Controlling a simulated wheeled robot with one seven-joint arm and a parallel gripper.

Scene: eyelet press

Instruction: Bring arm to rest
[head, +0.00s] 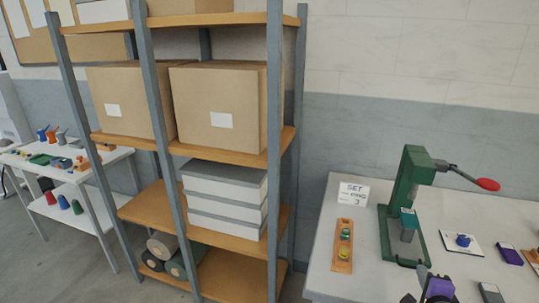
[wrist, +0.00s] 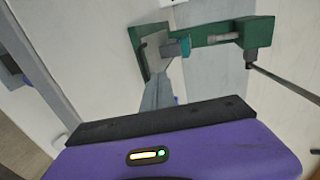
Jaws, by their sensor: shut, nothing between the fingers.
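My gripper (wrist: 158,92) shows in the wrist view as grey fingers brought together beyond its purple body. They are shut with nothing between them. In the head view part of my purple gripper body (head: 438,288) shows at the bottom edge, in front of the press; its fingertips are hard to make out there. The green eyelet press (head: 408,190) stands upright on the table, its lever with a red knob (head: 487,184) reaching out to the right. The press also shows in the wrist view (wrist: 215,38), beyond the fingers.
The white table (head: 323,270) carries a sign (head: 353,193), a wooden strip with green and yellow pieces (head: 343,246), a card with a blue knob (head: 462,241) and a purple block (head: 508,254). A shelf with boxes (head: 218,107) stands left. Floor shows between shelf and side table (head: 84,176).

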